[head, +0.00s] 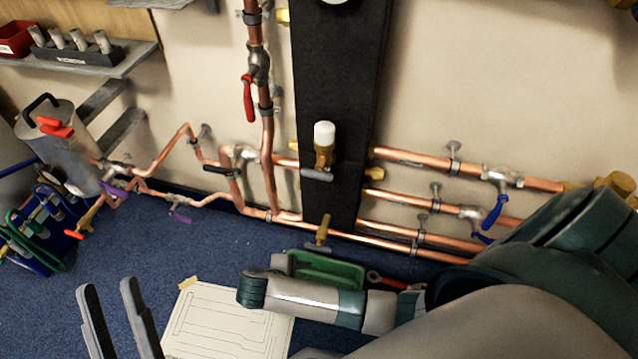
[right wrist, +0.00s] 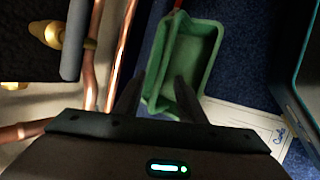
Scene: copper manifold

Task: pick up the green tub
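The green tub (head: 330,271) lies on the blue floor below the black column in the head view, partly hidden behind my right arm. In the right wrist view the empty tub (right wrist: 205,62) has its open side facing the camera. My right gripper (right wrist: 157,88) is open at the tub's near end. One finger shows outside its left wall, the other overlaps its inside; I cannot tell whether they touch it. My left gripper (head: 107,286) is open and empty at the lower left of the head view, away from the tub.
Copper pipes (head: 415,157) with valves run along the wall, close behind the tub. A white sheet with line drawings (head: 225,322) lies on the floor by the tub. A red-handled tool (head: 385,281) lies right of it. A blue crate (head: 45,262) stands at the left.

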